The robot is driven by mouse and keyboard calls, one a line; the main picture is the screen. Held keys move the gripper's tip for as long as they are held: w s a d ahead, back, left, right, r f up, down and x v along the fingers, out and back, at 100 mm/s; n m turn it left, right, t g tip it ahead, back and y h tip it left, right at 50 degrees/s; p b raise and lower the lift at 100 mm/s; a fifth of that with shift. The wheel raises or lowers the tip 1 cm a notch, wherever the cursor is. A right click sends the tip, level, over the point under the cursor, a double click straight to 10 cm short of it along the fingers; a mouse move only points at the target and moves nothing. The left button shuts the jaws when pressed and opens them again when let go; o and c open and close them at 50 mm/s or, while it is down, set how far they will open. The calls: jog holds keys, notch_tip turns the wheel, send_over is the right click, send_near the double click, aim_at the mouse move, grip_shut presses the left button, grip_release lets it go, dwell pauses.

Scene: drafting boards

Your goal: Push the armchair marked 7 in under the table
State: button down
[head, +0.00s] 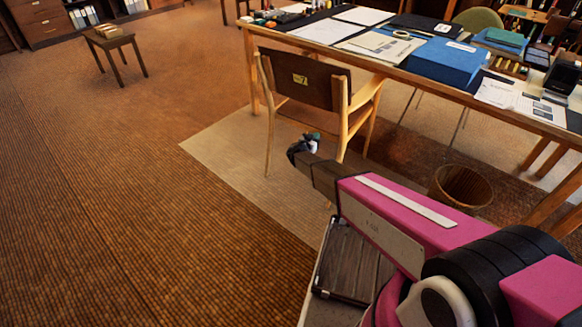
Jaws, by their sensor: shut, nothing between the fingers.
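The armchair marked 7 (302,80) has a dark brown back panel with a yellow tag and a light wooden frame. It stands upright with its back toward me, at the near left part of the table (387,68). Its front reaches toward the table edge and its armrests show behind the backrest. Its seat is mostly hidden. My gripper (296,149) is at the end of my arm, in front of the chair's legs in the picture. It is shut and looks empty. I cannot tell whether it touches the chair.
A woven wastebasket (461,188) stands on the floor right of the chair. A pale mat (215,146) lies beneath the chair. A green chair (478,20) is across the table. A small side table (112,43) stands far left. The brown floor at left is clear.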

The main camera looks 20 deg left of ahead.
jog(key=v, duration=0.9)
jog(key=shift+s, duration=0.1)
jog(key=s+d+r+g+h, duration=0.15)
jog(key=d+g, duration=0.25)
jog(key=d, duration=0.6)
jog(key=s+d+r+g+h, duration=0.1)
jog(key=d+r+g, duration=0.2)
jog(key=d, duration=0.7)
jog(key=s+d+r+g+h, duration=0.15)
jog(key=d+g, duration=0.25)
jog(key=d, duration=0.6)
jog(key=s+d+r+n+g+y, duration=0.2)
jog(key=s+d+r+y, duration=0.3)
jog(key=s+d, duration=0.3)
jog(key=s+d+r+n+g+y, duration=0.2)
jog(key=s+d+r+g+y, duration=0.2)
jog(key=s+d, duration=0.4)
jog(key=shift+s+r+y, duration=0.3)
jog(key=shift+r+y, duration=0.15)
jog(key=shift+y, duration=0.15)
